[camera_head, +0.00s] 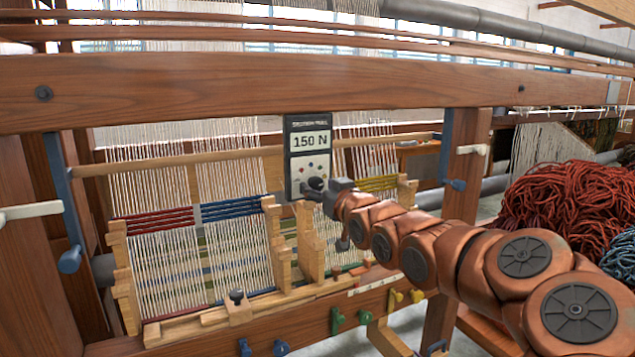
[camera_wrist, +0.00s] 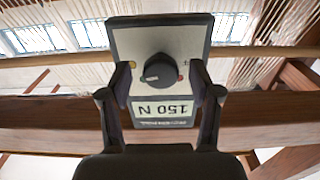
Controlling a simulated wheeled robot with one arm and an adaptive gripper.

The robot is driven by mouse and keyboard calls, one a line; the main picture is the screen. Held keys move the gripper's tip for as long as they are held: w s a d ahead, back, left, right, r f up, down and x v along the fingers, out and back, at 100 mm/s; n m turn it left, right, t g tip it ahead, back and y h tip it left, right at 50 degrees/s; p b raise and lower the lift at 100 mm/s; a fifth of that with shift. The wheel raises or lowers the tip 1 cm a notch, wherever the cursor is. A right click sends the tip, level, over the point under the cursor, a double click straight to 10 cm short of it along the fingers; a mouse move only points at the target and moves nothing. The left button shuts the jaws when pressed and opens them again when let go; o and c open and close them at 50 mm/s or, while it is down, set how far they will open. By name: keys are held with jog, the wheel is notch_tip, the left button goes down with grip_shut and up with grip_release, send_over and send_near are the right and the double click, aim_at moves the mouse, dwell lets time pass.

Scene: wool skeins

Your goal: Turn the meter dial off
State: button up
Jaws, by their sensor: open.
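The meter (camera_head: 308,150) is a grey box with a dark frame, mounted on the loom; its display reads "150 N". It also shows upside down in the wrist view (camera_wrist: 135,42). Its dial (camera_wrist: 160,69) is a round black knob with a pale mark toward the left of the picture. Small coloured dots sit on the meter face beside it. My gripper (camera_wrist: 161,80) is open, with one finger on each side of the dial and a visible gap to it on both sides. In the head view my gripper (camera_head: 318,188) is at the meter's lower part and partly hides the dial.
Coloured pegs (camera_head: 337,320) line the lower rail. A heap of red wool (camera_head: 565,205) lies at right.

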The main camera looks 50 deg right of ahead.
jog(key=shift+x, duration=0.95)
jog(key=c, duration=1.1)
